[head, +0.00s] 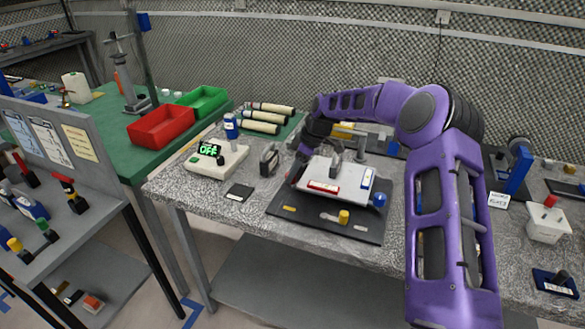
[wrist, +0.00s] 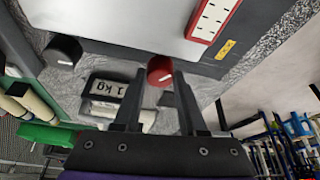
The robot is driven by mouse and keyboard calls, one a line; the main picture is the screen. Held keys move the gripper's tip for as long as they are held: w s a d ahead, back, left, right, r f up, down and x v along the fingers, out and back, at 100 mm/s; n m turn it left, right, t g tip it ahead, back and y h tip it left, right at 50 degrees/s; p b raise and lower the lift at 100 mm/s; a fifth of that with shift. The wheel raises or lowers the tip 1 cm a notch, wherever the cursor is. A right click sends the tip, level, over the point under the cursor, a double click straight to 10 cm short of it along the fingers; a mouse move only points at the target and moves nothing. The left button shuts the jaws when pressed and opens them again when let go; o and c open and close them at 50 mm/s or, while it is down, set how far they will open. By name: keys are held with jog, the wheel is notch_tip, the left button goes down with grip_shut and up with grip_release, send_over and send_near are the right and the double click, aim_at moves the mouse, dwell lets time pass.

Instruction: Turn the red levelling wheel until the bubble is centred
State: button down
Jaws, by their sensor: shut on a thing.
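The red levelling wheel (wrist: 160,71), with a white mark on its face, sits between the fingertips of my gripper (wrist: 158,76) in the wrist view. My gripper is shut on it. In the head view my gripper (head: 299,172) reaches down at the left edge of the white plate (head: 336,175) and hides the wheel. A red level vial (head: 323,187) lies on the plate's front edge and shows in part in the wrist view (wrist: 212,18). The bubbles are too small to make out.
The plate stands on a dark base (head: 300,208) with a blue knob (head: 380,200) and a yellow knob (head: 343,216).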

jog(key=n+g, duration=0.1)
jog(key=n, duration=0.1)
jog(key=n+p, duration=0.1)
jog(key=n, duration=0.1)
jog(key=shift+w+n+g, duration=0.2)
jog(key=shift+n+g, duration=0.1)
jog(key=shift+g, duration=0.1)
jog(key=n+g, duration=0.1)
jog(key=n, duration=0.3)
jog(key=shift+h, duration=0.3)
jog(key=shift+n+g, duration=0.3)
jog(key=c, duration=0.7)
grip_release()
jog(key=shift+c, duration=0.2)
notch_tip(320, 180, up, 10)
jog(key=shift+a, duration=0.1)
